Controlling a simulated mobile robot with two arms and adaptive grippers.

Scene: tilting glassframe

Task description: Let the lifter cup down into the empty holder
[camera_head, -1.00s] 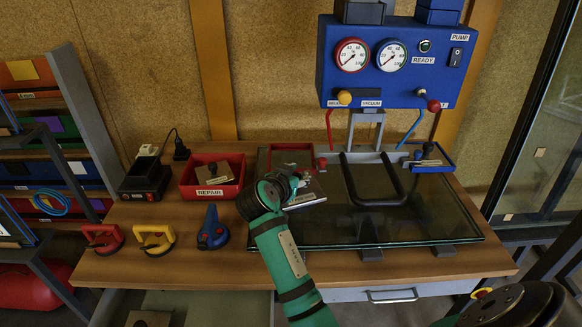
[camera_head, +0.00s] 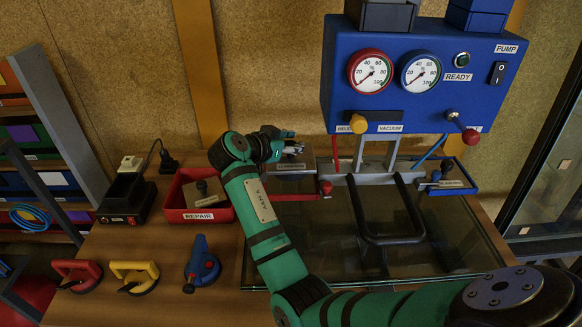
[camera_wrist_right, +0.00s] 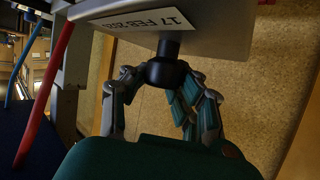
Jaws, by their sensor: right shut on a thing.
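My right gripper (camera_head: 292,150) is at the back of the bench, left of the pump box. In the right wrist view, its fingers (camera_wrist_right: 165,90) are shut around the black knob of the lifter cup (camera_wrist_right: 168,72). The cup's grey plate bears a white date label. In the head view, the cup's plate (camera_head: 292,167) shows just below the fingers, above the red holder (camera_head: 296,197). The arm and cup hide most of this holder, so its inside and any contact cannot be told. My left gripper is out of view.
A blue holder (camera_head: 462,190) with a similar cup stands at the right. The red REPAIR bin (camera_head: 205,216) holds another. A black U-shaped handle (camera_head: 390,240) lies over the glass. The pump box (camera_head: 350,110) and hoses stand close right of the gripper.

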